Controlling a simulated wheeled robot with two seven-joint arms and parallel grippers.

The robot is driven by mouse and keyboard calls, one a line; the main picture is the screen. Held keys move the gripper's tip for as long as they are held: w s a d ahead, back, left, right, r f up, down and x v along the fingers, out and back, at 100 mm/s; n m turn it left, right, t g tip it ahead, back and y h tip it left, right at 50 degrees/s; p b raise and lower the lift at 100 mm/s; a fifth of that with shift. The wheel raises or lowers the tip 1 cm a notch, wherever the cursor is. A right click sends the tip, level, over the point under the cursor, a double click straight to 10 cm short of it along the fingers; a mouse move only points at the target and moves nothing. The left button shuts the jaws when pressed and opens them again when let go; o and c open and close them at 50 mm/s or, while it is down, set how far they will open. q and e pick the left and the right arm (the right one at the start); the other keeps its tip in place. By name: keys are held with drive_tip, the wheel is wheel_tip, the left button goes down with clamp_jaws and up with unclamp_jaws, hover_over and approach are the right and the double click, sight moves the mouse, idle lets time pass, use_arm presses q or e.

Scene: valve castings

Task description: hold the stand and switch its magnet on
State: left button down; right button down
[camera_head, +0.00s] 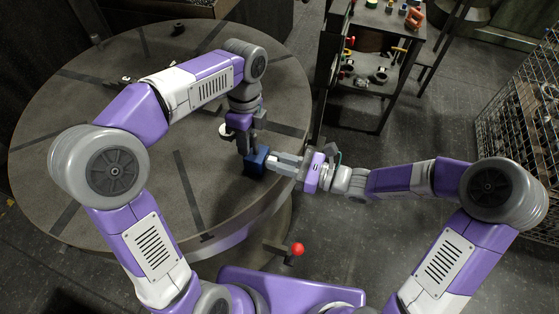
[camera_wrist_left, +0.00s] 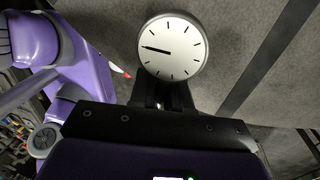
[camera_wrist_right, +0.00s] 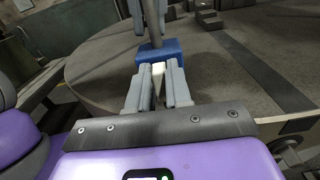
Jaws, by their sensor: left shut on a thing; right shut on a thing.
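The stand has a blue block base (camera_head: 256,161) on the round table, near its front right edge. Its white dial (camera_head: 225,130) shows face-on in the left wrist view (camera_wrist_left: 173,47), with a black hand pointing left. My left gripper (camera_head: 244,147) comes from above and is shut on the stand's post just over the base; the dial and dark gripper parts hide the grip in the left wrist view. The base and the grey post (camera_wrist_right: 153,25) show in the right wrist view. My right gripper (camera_wrist_right: 158,70) is shut on a small pale part, apparently the magnet switch, at the base's near face.
The round slotted table (camera_head: 130,150) is mostly clear, with small dark parts at its back. A red-knobbed lever (camera_head: 297,250) stands out at the table's front. A shelf cart (camera_head: 375,75) with small parts is behind right, and a wire cage (camera_head: 525,110) is far right.

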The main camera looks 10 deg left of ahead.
use_arm(q)
drive_tip(key=shift+d, duration=0.15)
use_arm(e)
drive_tip(key=shift+s, duration=0.1)
use_arm(q)
drive_tip(key=shift+s, duration=0.1)
use_arm(e)
drive_tip(key=c, duration=1)
unclamp_jaws()
drive_tip(key=shift+c, duration=0.2)
drive_tip(key=s+d, duration=0.1)
drive_tip(key=d, duration=1)
drive_tip(key=shift+s+d, duration=0.35)
drive_tip(key=shift+d, duration=0.05)
use_arm(q)
drive_tip(key=c, duration=1)
unclamp_jaws()
